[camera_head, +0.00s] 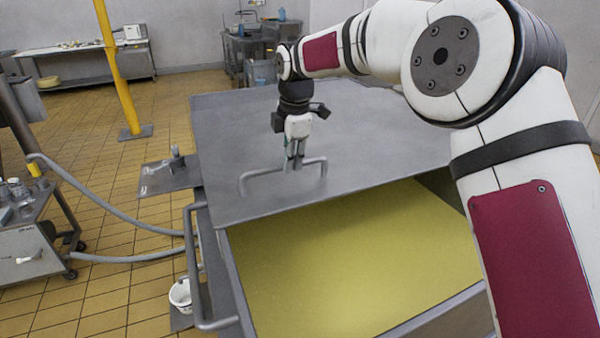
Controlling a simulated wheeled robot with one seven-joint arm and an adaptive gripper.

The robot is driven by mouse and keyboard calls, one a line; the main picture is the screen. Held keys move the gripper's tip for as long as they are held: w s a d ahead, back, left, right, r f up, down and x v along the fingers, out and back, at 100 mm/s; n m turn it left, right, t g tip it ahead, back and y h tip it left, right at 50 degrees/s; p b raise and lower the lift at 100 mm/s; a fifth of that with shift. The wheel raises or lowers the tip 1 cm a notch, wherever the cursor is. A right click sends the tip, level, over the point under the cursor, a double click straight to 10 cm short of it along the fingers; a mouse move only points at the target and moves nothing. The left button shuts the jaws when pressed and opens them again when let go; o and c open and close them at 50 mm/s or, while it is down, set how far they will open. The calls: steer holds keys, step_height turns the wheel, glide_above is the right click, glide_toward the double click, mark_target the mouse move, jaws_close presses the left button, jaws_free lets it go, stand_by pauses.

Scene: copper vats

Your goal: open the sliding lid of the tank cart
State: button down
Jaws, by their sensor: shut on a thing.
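The tank cart (240,285) stands in front of me, a large grey metal tank. Its flat grey sliding lid (375,135) covers the far part. The near part is uncovered and shows a yellow surface (350,260) inside. A bar handle (262,172) stands up near the lid's front edge. My gripper (294,163) points down over the lid and is shut on the handle, right of its middle. The fingertips are small in this view, and part of the handle is hidden behind them. My arm hides the lid's far right side.
Hoses (120,215) run to a small cart (30,245) at left. A yellow post (117,70) stands behind on open tiled floor.

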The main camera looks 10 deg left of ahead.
steer(key=b, duration=0.1)
glide_above(284, 174)
steer(key=shift+w, duration=0.15)
stand_by(0.3)
steer(key=c, duration=1.5)
jaws_free()
steer(key=shift+c, duration=0.2)
steer(key=shift+r, duration=0.1)
step_height(284, 174, up, 12)
steer(key=s+d, duration=0.1)
steer(key=s, duration=0.1)
steer(key=shift+f, duration=0.2)
steer(key=shift+d, duration=0.1)
